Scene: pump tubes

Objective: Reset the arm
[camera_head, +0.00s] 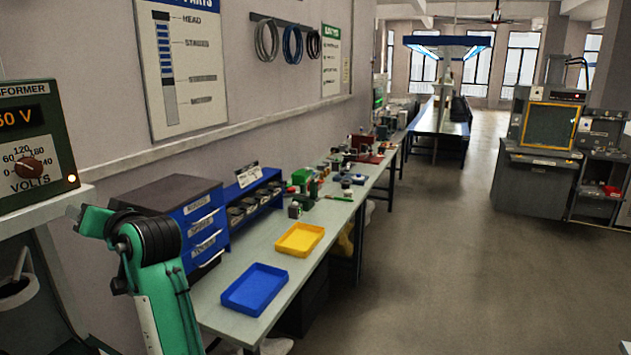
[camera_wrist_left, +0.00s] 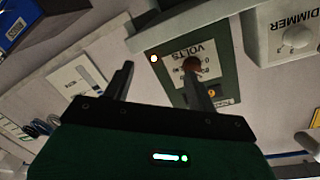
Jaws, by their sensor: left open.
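My left arm (camera_head: 160,270), green with black joints, rises at the lower left of the head view. It bends left at the top, and my left gripper (camera_head: 76,212) is small there beside the transformer's shelf. In the left wrist view my left gripper (camera_wrist_left: 158,82) has its two dark fingers spread wide apart. The right finger overlaps the green transformer (camera_wrist_left: 224,70), which appears upside down. My right gripper is in neither view.
The transformer (camera_head: 38,140) with its dial stands on a pale shelf (camera_head: 45,212) close to my left gripper. A workbench (camera_head: 225,282) runs away along the wall, with a blue tray (camera_head: 255,290), a yellow tray (camera_head: 299,239) and a drawer cabinet (camera_head: 170,195). The floor (camera_head: 440,270) at right is clear.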

